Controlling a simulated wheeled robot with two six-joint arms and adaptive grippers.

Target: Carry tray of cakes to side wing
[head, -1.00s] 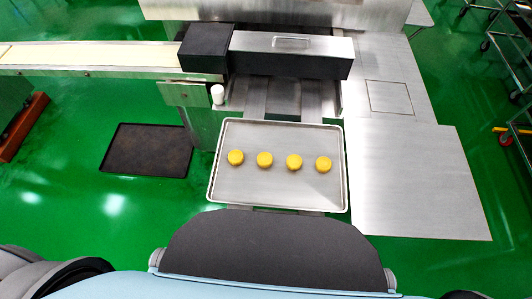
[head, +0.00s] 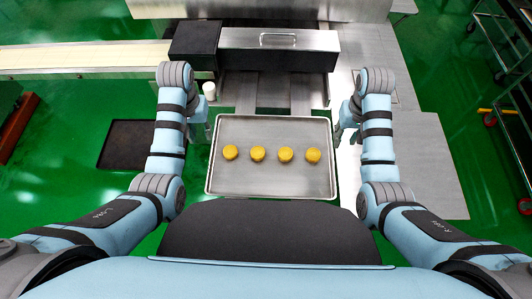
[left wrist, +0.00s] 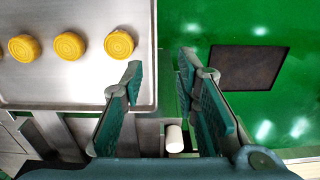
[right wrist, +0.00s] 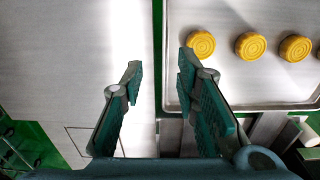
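A shallow metal tray (head: 272,182) sits in front of the machine, with a row of several round yellow cakes (head: 257,154) on it. My left gripper (head: 206,132) is beside the tray's left rim. In the left wrist view its fingers (left wrist: 161,60) are apart and empty, one on each side of the rim line. My right gripper (head: 340,132) is beside the right rim. In the right wrist view its fingers (right wrist: 160,62) are also apart and empty, with the rim between them. Their height over the rim is unclear. The flat steel side wing (head: 435,175) lies right of the tray, bare.
The machine's dark and steel block (head: 278,60) stands behind the tray. A conveyor (head: 85,57) comes in from the left. A small white cylinder (head: 209,91) stands near the tray's back left corner. A dark mat (head: 120,150) lies on the green floor. Wheeled racks (head: 505,60) stand far right.

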